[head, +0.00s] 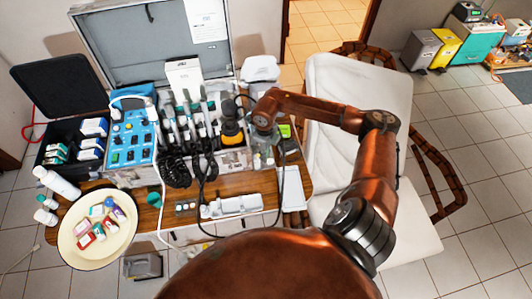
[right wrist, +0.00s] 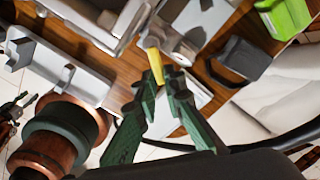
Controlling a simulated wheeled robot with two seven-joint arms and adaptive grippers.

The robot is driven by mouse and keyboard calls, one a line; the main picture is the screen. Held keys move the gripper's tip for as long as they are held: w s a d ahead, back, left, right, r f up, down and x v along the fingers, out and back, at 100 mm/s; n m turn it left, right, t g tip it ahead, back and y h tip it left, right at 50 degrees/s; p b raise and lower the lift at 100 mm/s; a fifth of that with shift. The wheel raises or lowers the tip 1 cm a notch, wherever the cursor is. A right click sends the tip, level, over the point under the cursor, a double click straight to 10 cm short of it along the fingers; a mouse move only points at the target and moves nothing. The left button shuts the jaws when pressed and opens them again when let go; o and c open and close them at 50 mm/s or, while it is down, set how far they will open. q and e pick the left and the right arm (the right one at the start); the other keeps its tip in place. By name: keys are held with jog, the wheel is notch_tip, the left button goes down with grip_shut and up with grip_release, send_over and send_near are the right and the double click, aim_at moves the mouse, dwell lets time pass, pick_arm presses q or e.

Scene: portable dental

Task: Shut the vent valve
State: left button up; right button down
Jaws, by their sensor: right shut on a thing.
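The vent valve seems to be the small part with a yellow lever (right wrist: 154,60) in the right wrist view, in front of a grey metal block on the wooden table. My right gripper (right wrist: 162,79) has its dark green fingertips close together on the lower end of this lever. In the head view my right gripper (head: 264,146) points down at the right end of the dental unit, and the lever cannot be made out there. Whether the valve is open or shut cannot be told. My left gripper is out of view.
The open dental case (head: 148,50) with a blue control panel (head: 130,140) and several handpieces stands left of the gripper. A bright green box (right wrist: 284,16) and black hoses are close by. A white chair (head: 340,90) stands to the right. A round tray (head: 70,245) holds small boxes.

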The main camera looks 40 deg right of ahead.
jog(key=shift+w+a+r+m+p, duration=0.1)
jog(key=shift+a+m+p, duration=0.35)
jog(key=shift+m, duration=1.25)
jog(key=shift+w+a+f+m+p, duration=0.1)
jog(key=shift+a+m+p, duration=0.15)
jog(key=shift+a+m, duration=0.95)
jog(key=shift+a+r+m+p, duration=0.1)
jog(key=shift+m+p, duration=0.25)
jog(key=shift+m, duration=1.85)
jog(key=c, duration=2)
grip_release()
notch_tip(320, 180, up, 12)
jog(key=shift+f, duration=0.1)
